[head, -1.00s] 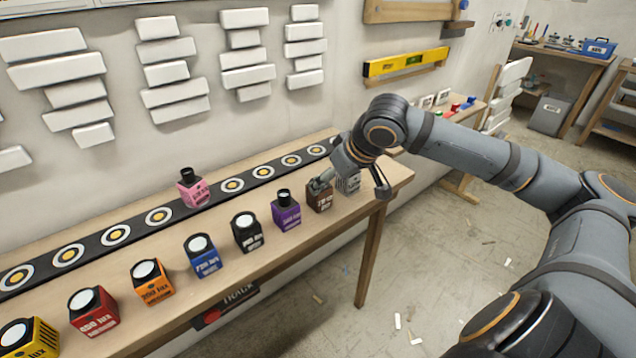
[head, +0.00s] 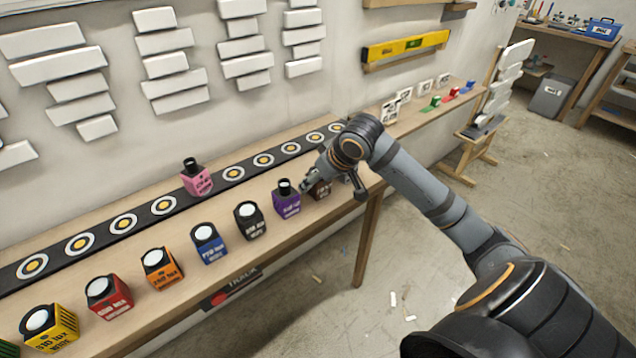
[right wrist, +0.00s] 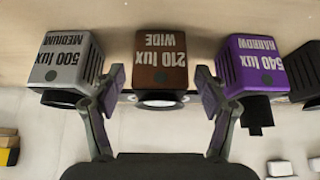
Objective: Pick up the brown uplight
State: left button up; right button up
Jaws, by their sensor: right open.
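The brown uplight (right wrist: 160,62), marked 210 lux WIDE, stands on the bench between my right gripper's two fingers in the right wrist view. My right gripper (right wrist: 160,92) is open, with a finger on each side of it; I cannot tell whether either touches it. In the head view the brown uplight (head: 320,190) is partly hidden by my right gripper (head: 312,184). A grey uplight (right wrist: 66,62), marked 500 lux MEDIUM, stands just left of it in the right wrist view. A purple uplight (right wrist: 252,64), marked 540 lux NARROW, stands just right. My left gripper is out of view.
Black (head: 249,222), blue (head: 208,244), orange (head: 161,268), red (head: 109,297) and yellow (head: 50,328) uplights line the bench's front. A pink uplight (head: 195,178) stands on the black track (head: 160,212) behind. White wall reliefs (head: 165,60) hang above. Gaps beside the brown uplight are narrow.

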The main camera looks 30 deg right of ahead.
jog(key=shift+w+f, duration=0.2)
jog(key=shift+f, duration=0.2)
jog(key=shift+r, duration=0.1)
jog(key=c, duration=1.3)
